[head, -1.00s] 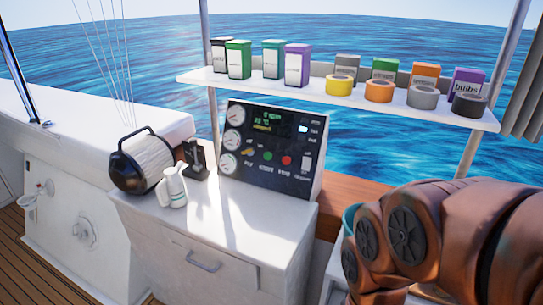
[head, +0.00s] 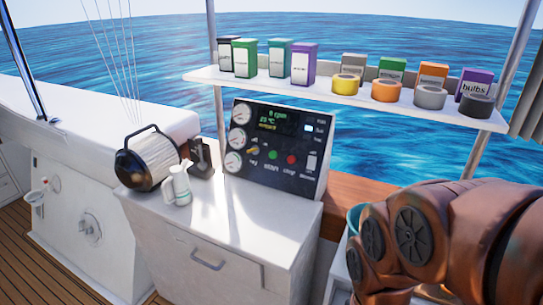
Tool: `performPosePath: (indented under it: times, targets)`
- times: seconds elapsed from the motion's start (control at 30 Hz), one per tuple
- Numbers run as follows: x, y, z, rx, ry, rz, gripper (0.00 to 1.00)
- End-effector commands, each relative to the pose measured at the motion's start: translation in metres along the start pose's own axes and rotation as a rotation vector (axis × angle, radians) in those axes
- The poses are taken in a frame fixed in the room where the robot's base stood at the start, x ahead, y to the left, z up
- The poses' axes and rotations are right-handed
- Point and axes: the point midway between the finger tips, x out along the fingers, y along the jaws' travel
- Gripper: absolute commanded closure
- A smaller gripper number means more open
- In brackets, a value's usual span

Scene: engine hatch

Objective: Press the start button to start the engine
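The black control panel (head: 306,135) stands upright at the back of the white cabinet. A green button (head: 276,156) sits low on the panel, with a small label under it that seems to read start. A red button (head: 292,159) is just right of it. A yellow key switch (head: 253,150) is to the left of the green button. The lit display (head: 276,121) seems to read 0 rpm. My brown arm fills the lower right, apart from the panel. My gripper is not in view.
A white jug (head: 177,186), a black-and-white filter canister (head: 147,160) and a black holder (head: 201,160) stand left of the panel on the cabinet top (head: 240,218). A shelf (head: 330,95) with boxes and tape rolls hangs above. Space before the panel is clear.

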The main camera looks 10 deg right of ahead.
Motion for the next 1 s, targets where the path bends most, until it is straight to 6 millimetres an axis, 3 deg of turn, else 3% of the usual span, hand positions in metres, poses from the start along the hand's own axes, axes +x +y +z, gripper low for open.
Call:
performPosePath:
  times: [0.2, 1.0]
  targets:
    - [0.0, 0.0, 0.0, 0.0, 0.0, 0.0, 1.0]
    - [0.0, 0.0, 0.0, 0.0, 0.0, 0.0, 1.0]
